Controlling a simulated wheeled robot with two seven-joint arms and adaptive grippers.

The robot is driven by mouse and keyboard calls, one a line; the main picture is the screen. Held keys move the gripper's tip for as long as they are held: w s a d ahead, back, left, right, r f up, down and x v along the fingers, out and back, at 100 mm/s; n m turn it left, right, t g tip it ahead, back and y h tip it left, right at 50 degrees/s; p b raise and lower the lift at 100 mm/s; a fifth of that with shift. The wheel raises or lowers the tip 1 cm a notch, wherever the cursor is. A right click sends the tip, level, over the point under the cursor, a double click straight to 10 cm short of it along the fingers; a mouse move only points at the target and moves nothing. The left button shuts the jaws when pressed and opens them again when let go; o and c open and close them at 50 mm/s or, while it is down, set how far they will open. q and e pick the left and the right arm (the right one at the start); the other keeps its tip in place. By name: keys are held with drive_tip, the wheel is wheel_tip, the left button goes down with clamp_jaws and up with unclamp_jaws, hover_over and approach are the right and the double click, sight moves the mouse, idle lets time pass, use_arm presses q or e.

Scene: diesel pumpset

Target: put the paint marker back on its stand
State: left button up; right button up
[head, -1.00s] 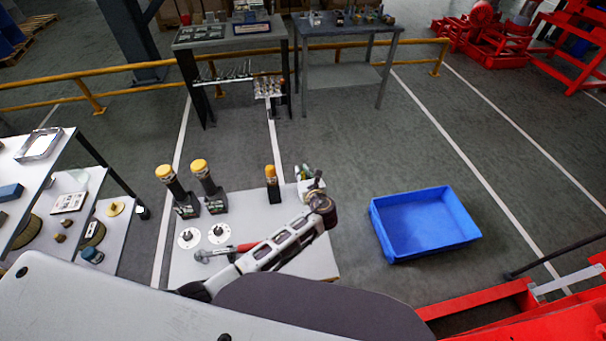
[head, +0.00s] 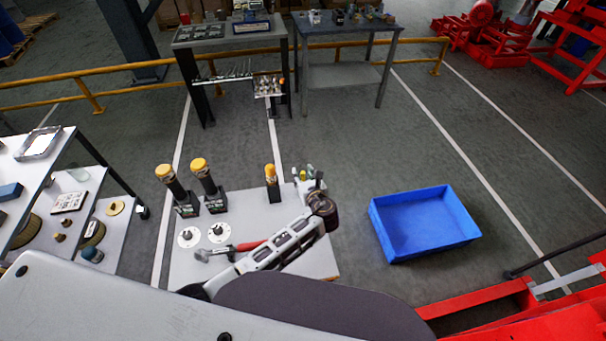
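My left gripper (head: 314,181) is at the right edge of the small grey table (head: 255,212), by a small white holder (head: 303,187) with small green and yellow items. The gripper is small and overlaps the holder, so I cannot tell whether its fingers are open or touching anything. A yellow-topped cylinder (head: 270,174) stands upright in a black stand (head: 273,194) left of the holder. Two larger yellow-topped dark cylinders (head: 170,181) (head: 203,177) lean in black stands at the table's left. I cannot tell which item is the paint marker. My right gripper is not in view.
Two white discs (head: 189,237) (head: 219,232) and a red-handled tool (head: 250,246) lie on the table near my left arm. A blue bin (head: 425,224) sits on the floor to the right. A shelf rack (head: 58,140) stands at the left.

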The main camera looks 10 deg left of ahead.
use_arm(q)
drive_tip(key=v, duration=1.1)
idle(0.6)
